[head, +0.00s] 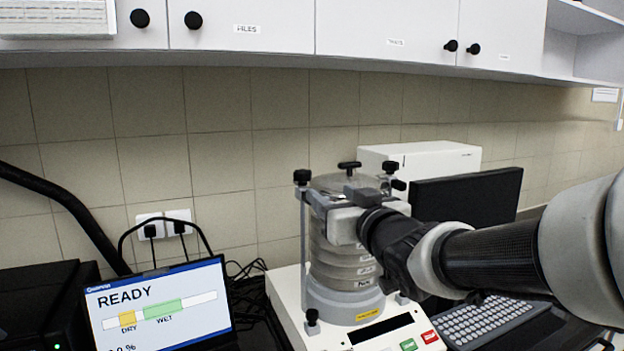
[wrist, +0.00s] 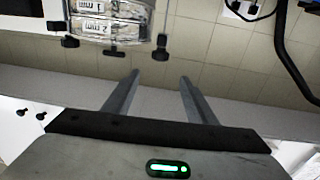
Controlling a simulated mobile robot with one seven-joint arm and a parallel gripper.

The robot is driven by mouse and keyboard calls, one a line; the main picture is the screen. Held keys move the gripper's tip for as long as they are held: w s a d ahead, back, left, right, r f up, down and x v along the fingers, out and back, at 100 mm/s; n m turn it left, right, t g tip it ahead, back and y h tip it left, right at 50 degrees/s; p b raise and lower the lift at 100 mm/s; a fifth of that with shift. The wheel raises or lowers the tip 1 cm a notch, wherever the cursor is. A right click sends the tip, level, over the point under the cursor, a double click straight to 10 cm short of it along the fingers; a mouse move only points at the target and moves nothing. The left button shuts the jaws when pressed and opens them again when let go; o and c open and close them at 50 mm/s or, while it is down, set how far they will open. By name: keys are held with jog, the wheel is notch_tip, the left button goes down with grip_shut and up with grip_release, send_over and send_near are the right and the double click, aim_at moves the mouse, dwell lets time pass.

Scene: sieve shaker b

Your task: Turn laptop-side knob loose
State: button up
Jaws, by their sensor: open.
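The laptop-side knob (head: 302,177) is black and tops the left rod of the sieve shaker (head: 340,285). In the upside-down wrist view this knob (wrist: 160,47) shows just above the gap between my fingertips. My gripper (head: 310,195) is open and empty, close to the knob at the top of the sieve stack. In the wrist view my gripper (wrist: 160,76) has its two fingers spread wide. The knob does not appear between them there; any contact cannot be told. The other side knob (head: 390,167) stands at the right of the stack's lid.
The laptop (head: 158,308) at the left shows READY. A central black handle (head: 349,166) rises from the lid. A white box (head: 420,158), dark monitor (head: 466,195) and keyboard (head: 490,320) are to the right. Wall cupboards (head: 385,30) hang above.

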aim_at(307, 175)
jog(key=p+x, duration=0.2)
jog(key=x, duration=1.4)
jog(key=shift+w+a+p, duration=0.2)
jog(key=shift+w+p, duration=0.15)
jog(key=shift+r, duration=0.1)
jog(key=c, duration=1)
jog(key=shift+d+y, duration=0.15)
jog(key=shift+y, duration=0.15)
jog(key=shift+n+y+p, duration=0.3)
jog(key=shift+n+p, duration=0.05)
jog(key=shift+n, duration=0.05)
jog(key=shift+c, duration=0.2)
